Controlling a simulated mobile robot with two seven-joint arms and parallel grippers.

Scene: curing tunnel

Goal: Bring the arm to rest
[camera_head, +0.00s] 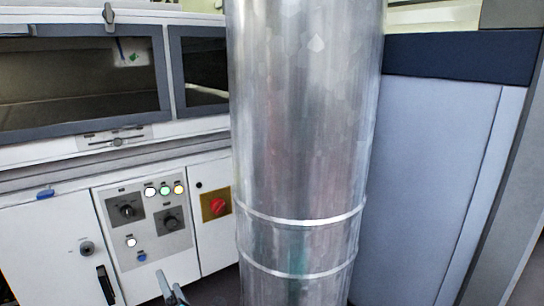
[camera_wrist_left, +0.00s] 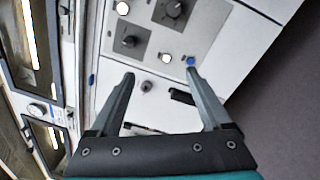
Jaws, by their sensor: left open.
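My left gripper (camera_head: 172,288) shows at the bottom of the head view, in front of the white machine's control panel. Only its finger ends are in that picture. In the left wrist view my left gripper (camera_wrist_left: 161,73) has its two grey fingers spread apart with nothing between them. The fingers point toward the white cabinet front, and I see no contact with it. My right gripper is in neither view.
A large shiny metal duct (camera_head: 300,120) stands in the middle of the head view and hides what is behind it. The white machine's control panel (camera_head: 150,235) and red emergency knob (camera_head: 216,206) are at left. A pale panel (camera_head: 425,180) stands at right.

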